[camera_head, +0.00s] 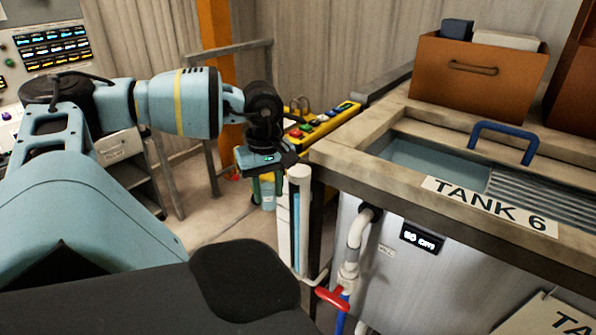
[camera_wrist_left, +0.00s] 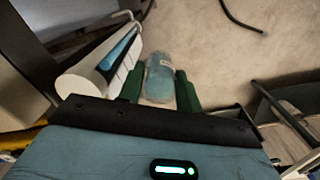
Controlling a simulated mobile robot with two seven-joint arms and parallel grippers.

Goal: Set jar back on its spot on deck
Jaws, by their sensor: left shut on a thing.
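My left gripper (camera_head: 267,190) is shut on a small, pale blue, see-through jar (camera_head: 268,202). In the left wrist view the jar (camera_wrist_left: 159,79) sits between the two green fingers (camera_wrist_left: 160,90). The gripper points down and holds the jar over open floor, left of the tank's deck (camera_head: 350,163) and below its top level. The jar's spot on the deck cannot be made out. My right gripper does not show.
A white upright tube (camera_head: 300,215) with a blue strip stands close to the right of the jar. Behind is a yellow control box (camera_head: 322,122) with coloured buttons. Tank 6 (camera_head: 425,160) has a blue handle (camera_head: 505,130). A brown bin (camera_head: 478,75) stands at the back.

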